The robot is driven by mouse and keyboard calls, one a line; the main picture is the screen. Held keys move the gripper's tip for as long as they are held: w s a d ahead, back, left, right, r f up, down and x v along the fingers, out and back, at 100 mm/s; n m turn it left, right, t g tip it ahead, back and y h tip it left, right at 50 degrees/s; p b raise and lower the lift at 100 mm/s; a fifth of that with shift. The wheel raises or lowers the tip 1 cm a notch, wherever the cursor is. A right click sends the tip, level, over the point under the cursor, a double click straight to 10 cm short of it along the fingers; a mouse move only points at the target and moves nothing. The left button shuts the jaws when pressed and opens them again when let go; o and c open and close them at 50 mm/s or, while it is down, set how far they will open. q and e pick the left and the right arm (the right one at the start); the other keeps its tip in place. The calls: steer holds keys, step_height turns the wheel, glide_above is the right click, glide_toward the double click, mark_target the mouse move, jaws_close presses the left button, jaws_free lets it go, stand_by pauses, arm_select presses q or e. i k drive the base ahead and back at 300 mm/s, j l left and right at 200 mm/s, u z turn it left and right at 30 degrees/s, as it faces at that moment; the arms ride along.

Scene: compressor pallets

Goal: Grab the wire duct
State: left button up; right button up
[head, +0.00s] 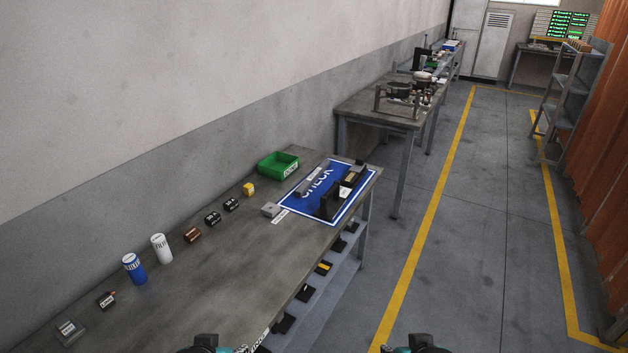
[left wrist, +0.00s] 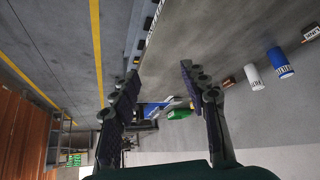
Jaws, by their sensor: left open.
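A long grey bar, which looks like the wire duct (head: 310,182), lies across the blue CHECK mat (head: 341,215) near the far end of the workbench. I cannot read any label on it. The blue mat (left wrist: 150,108) also shows, small and distant, between the fingers in the left wrist view. My left gripper (left wrist: 159,72) is open and empty, well away from the bar. Only dark arm parts show at the bottom edge of the head view; the right gripper's fingers are not seen.
A dark bracket-like object (head: 330,206) also stands on the mat. A green bin (head: 278,164) is behind it. Several small parts, a white can (head: 161,248) and a blue can (head: 134,268) line the wall side. The bench's near middle is clear; aisle floor is right.

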mark_target(302, 190)
steer(key=i+l+u, duration=0.1)
steer(key=i+l, duration=0.7)
steer(key=i+l+u, duration=0.15)
steer(key=i+l, duration=0.7)
steer(key=i+l+u, duration=0.1)
steer(key=i+l, duration=0.85)
